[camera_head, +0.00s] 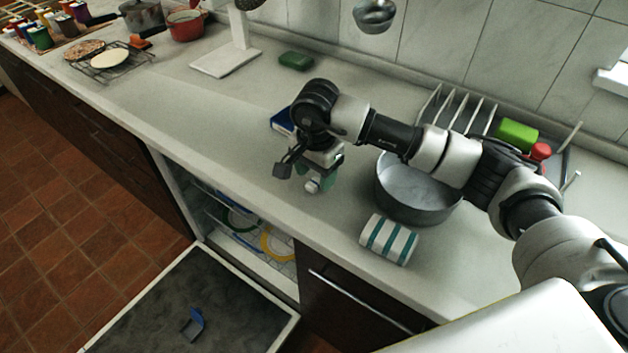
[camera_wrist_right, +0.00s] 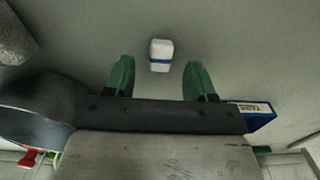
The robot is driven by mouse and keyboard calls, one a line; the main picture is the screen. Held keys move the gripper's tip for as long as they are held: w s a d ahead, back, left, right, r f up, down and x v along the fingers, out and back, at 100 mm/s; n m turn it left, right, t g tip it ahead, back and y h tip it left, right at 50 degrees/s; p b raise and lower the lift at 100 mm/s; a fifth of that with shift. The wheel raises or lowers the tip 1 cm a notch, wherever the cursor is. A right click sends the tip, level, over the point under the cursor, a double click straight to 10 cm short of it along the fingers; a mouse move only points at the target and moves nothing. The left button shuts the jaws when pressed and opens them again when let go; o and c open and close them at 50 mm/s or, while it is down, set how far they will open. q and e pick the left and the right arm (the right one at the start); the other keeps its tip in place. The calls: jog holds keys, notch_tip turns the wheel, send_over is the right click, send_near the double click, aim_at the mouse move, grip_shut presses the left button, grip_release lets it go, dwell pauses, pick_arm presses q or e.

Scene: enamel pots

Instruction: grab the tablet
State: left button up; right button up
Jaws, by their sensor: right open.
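The tablet (camera_wrist_right: 161,56) is a small white block with a blue stripe, lying on the grey counter in the right wrist view. It shows in the head view as a small white shape (camera_head: 312,186) just below my right gripper (camera_head: 314,177). The right gripper is open, with its two green fingers apart and nothing held between them. In the wrist view the tablet appears between and slightly beyond the fingertips, apart from both. My left gripper is not in view.
A blue box (camera_head: 283,122) stands behind the right gripper. A grey pot (camera_head: 419,205) and a striped cloth roll (camera_head: 389,240) are to the right. Below the counter, the dishwasher door (camera_head: 150,318) hangs open, with a blue flap (camera_head: 193,323) on it. The counter left of the gripper is clear.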

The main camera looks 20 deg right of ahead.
jog(key=shift+f, duration=0.95)
jog(key=c, duration=1)
jog(key=shift+r, duration=0.1)
